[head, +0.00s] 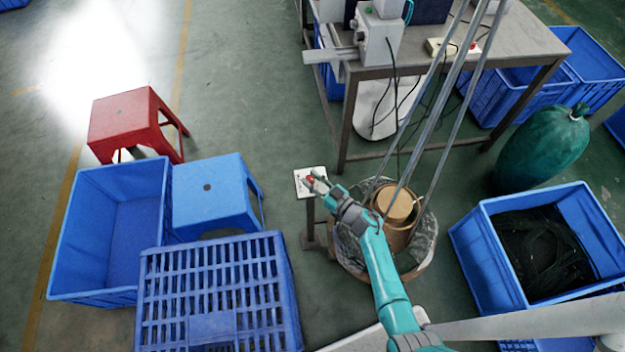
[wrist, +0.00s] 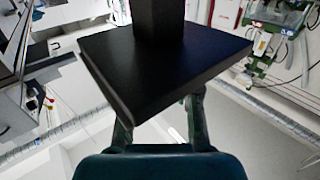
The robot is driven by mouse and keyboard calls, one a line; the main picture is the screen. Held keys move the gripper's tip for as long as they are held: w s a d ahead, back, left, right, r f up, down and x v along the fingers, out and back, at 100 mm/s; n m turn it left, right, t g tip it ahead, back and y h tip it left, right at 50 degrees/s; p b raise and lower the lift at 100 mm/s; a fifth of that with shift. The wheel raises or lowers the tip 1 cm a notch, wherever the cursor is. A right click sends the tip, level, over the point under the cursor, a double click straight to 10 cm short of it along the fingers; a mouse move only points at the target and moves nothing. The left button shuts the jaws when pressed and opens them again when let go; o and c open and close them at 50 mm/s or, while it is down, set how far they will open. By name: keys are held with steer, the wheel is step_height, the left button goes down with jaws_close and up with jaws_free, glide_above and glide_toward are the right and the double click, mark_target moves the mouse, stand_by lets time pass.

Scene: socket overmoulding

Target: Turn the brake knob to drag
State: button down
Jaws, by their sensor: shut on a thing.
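The brake knob (head: 310,179) is a small red shape on the white panel (head: 301,188) of a stand in the middle of the head view. My gripper (head: 313,182) reaches it from the lower right and is shut on it. In the wrist view my gripper's fingers (wrist: 161,122) run up behind the dark underside of the panel (wrist: 165,70), with its post (wrist: 160,18) above. The panel hides the fingertips and the knob there. The knob's pointer and the panel's markings are too small to read.
A round basin (head: 345,258) with a wooden-coloured drum (head: 396,204) stands right of the panel, below slanting metal rods (head: 432,122). A workbench (head: 500,40) stands behind. Blue stool (head: 208,185) and crates (head: 115,215) are on the left. Floor between stool and panel is free.

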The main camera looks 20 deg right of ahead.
steer(key=shift+w+r, duration=0.1)
steer(key=shift+r, duration=0.05)
steer(key=c, duration=0.8)
jaws_free()
steer(key=shift+s+d, duration=0.15)
steer(key=shift+s, duration=0.15)
steer(key=v, duration=1.1)
steer(key=shift+s+d, duration=0.15)
steer(key=shift+s, duration=0.05)
